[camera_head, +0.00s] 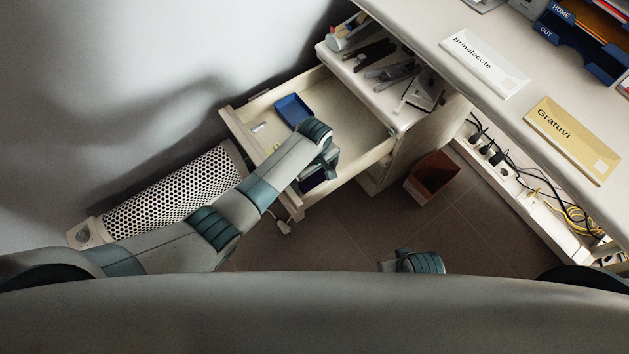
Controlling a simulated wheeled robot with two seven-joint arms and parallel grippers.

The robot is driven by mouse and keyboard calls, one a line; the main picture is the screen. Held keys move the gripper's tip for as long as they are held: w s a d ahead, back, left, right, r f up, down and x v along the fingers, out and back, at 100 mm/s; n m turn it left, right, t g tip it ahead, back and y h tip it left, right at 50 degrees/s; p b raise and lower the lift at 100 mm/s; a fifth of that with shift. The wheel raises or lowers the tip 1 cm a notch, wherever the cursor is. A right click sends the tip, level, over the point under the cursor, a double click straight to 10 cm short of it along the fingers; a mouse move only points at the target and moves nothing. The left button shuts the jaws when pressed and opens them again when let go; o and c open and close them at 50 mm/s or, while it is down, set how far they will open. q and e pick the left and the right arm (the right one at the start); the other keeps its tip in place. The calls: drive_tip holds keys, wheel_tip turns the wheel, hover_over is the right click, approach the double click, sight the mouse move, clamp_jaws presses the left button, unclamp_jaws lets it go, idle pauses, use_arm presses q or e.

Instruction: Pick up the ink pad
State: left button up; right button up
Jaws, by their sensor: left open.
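An open drawer (349,139) sticks out of the desk's drawer unit. A dark blue-purple thing (313,181), which may be the ink pad, lies at the drawer's near end, partly hidden by my gripper. My left gripper (322,172) is open over that end of the drawer, close to the dark thing. I cannot tell whether they touch. My wrist hides most of the fingers. A bright blue shallow tray-like thing (292,109) lies further back in the drawer. Of my right arm only a teal link shows at the bottom; its gripper does not show.
The drawer's walls surround the left gripper. A shelf (372,78) with staplers and other tools stands above the drawer. A brown bin (432,178) is on the floor to the right. A perforated white heater (172,188) is by the wall.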

sight(314, 181)
idle(0.3)
use_arm(q)
drive_tip(key=c, duration=1.2)
drive_tip(key=shift+r, duration=0.5)
wheel_tip(314, 181, up, 9)
drive_tip(key=shift+r+p, duration=0.1)
drive_tip(key=shift+p, duration=0.9)
use_arm(e)
drive_tip(key=f, duration=0.3)
drive_tip(key=s+f, duration=0.1)
drive_tip(key=f, duration=0.1)
drive_tip(key=shift+d+f, duration=0.15)
drive_tip(key=shift+f, duration=0.05)
